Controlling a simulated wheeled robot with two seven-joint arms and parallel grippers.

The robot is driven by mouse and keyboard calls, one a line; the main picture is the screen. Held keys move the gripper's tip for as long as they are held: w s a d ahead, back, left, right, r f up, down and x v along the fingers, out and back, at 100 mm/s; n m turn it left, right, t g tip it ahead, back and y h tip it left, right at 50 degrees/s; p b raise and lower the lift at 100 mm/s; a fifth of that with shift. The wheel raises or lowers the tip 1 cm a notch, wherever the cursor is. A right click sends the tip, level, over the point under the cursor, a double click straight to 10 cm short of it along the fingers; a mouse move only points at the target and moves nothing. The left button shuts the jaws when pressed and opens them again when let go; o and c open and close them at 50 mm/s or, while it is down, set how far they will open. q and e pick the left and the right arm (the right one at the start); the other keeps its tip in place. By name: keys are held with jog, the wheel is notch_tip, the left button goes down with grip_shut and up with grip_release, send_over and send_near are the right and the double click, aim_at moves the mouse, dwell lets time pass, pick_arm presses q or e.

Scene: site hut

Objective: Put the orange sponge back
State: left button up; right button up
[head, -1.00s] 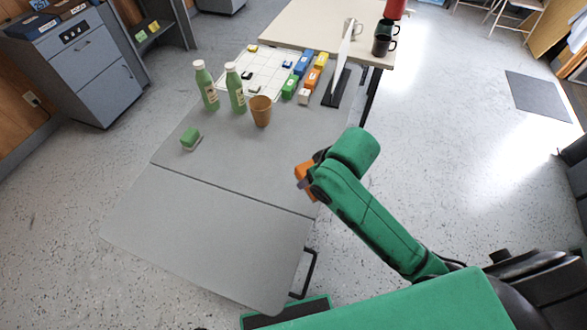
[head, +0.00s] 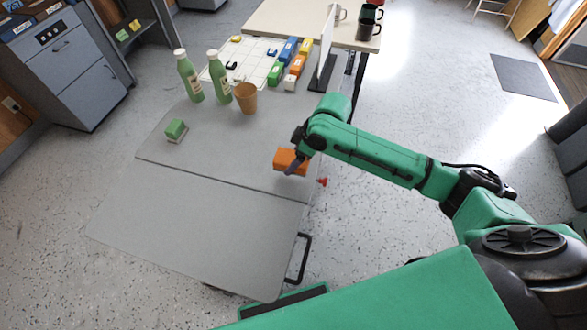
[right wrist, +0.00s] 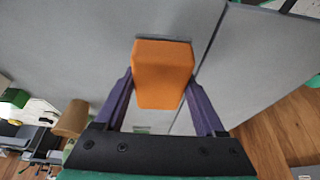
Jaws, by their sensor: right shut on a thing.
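The orange sponge (head: 288,160) is between the fingers of my right gripper (head: 292,165), over the right edge of the grey folding table (head: 200,210). In the right wrist view the sponge (right wrist: 162,75) fills the space between the two purple fingers of the right gripper (right wrist: 162,88), which are shut on its sides. I cannot tell whether the sponge touches the table. A green sponge (head: 176,128) with a pale underside lies on the left part of the table. My left gripper is not in view.
Two green bottles (head: 190,78) (head: 219,80) and a tan cup (head: 246,100) stand towards the back. Behind them are a white grid sheet (head: 250,55), several coloured blocks (head: 288,50) and an upright white panel (head: 327,50). The front of the table is bare.

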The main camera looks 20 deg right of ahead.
notch_tip(320, 180, down, 5)
jog(key=shift+f, duration=0.2)
jog(key=o, duration=1.3)
jog(key=v, duration=1.2)
